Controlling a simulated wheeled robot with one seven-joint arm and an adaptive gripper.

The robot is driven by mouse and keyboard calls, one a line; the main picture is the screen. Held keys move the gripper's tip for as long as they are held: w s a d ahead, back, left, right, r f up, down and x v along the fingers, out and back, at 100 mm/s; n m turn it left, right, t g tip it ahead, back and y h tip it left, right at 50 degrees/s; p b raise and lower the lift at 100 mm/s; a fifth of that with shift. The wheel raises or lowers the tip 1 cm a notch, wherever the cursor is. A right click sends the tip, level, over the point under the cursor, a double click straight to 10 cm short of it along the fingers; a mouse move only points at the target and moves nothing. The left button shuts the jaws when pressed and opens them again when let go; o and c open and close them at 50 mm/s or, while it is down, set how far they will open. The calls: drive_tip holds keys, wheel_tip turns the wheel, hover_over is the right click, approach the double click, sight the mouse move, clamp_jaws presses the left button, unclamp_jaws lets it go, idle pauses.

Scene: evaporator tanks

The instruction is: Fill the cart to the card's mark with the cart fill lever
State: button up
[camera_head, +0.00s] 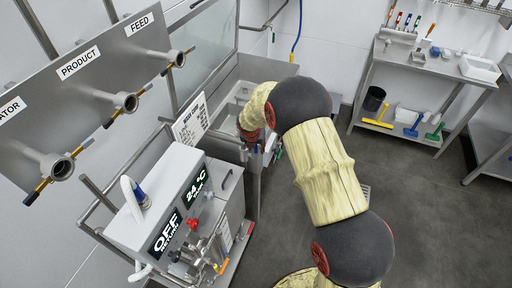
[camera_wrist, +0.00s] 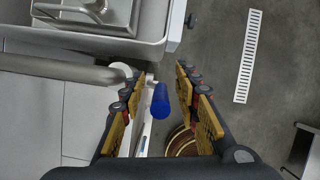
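In the wrist view, my gripper (camera_wrist: 159,80) is open, with its two yellow-padded fingers apart. A blue cylindrical grip (camera_wrist: 160,101), which looks like a lever handle, shows between the fingers with a gap on both sides. I cannot tell how deep it lies between them, or confirm that it is the cart fill lever. In the head view, my arm hides most of the gripper and that lever. A white card (camera_head: 190,119) with dark print stands left of my wrist; its mark is too small to read. A grey steel basin (camera_head: 229,98) is behind the card.
A control box (camera_head: 165,215) reading OFF and 24 °C stands at lower left, with valves beside it. A panel (camera_head: 85,75) labelled PRODUCT and FEED carries pipe outlets. A steel table (camera_head: 425,62) with tools stands at upper right. Grey floor between is clear.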

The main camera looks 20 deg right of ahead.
drive_tip(key=shift+c, duration=1.2)
clamp_jaws()
